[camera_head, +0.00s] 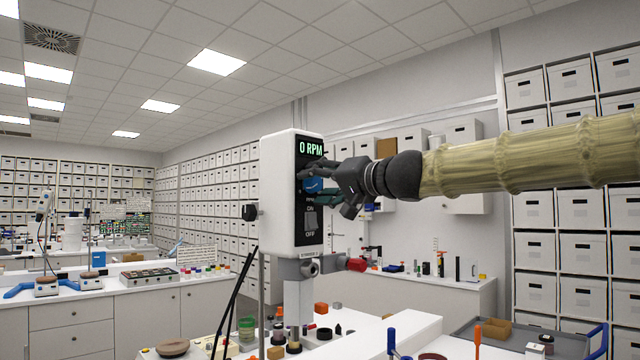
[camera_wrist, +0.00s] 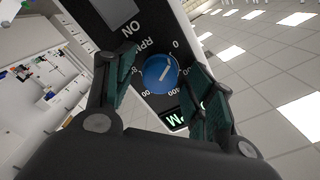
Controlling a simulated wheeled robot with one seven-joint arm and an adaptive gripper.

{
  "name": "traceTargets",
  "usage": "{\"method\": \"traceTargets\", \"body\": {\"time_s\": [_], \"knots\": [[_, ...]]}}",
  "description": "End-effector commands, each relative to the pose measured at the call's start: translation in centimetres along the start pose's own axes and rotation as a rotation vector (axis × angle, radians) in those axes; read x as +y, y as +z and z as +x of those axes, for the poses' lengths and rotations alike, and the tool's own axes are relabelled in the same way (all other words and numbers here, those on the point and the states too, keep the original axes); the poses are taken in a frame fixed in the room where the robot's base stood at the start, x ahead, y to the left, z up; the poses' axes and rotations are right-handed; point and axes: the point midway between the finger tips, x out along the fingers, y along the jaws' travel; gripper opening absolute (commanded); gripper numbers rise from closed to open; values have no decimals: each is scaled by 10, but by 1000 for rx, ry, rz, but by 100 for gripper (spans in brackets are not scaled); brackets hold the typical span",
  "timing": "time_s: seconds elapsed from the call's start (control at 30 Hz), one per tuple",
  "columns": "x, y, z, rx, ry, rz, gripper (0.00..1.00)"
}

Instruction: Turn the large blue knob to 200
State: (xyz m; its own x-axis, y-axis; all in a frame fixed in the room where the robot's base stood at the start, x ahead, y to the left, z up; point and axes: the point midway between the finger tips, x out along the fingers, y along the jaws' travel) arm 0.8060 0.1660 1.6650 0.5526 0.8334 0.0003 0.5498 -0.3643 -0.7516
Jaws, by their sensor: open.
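The large blue knob (camera_wrist: 160,74) sits on the black front panel of a white stirrer head (camera_head: 276,190). A number dial surrounds it, and its white pointer line aims near the 0 mark in the wrist view. In the head view the knob (camera_head: 312,185) is partly hidden by my gripper (camera_head: 318,176). The green display (camera_head: 311,148) reads 0 RPM. My gripper's two fingers stand on either side of the knob in the wrist view (camera_wrist: 160,88), open, with gaps between them and the knob. An ON/OFF switch (camera_head: 311,221) is below the knob.
A red-ended clamp part (camera_head: 356,264) sticks out below the stirrer head. A black side knob (camera_head: 250,212) is on its left. The bench below holds small bottles and a green-lidded jar (camera_head: 247,330). A grey tray (camera_head: 480,328) stands at lower right.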

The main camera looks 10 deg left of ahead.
Motion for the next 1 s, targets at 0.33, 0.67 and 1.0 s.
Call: {"method": "traceTargets", "body": {"time_s": [0.33, 0.67, 1.0], "knots": [[0, 0, 0, 0, 0, 0, 8], [1, 0, 0, 0, 0, 39, 8], [0, 0, -1, -1, -1, 261, 8]]}}
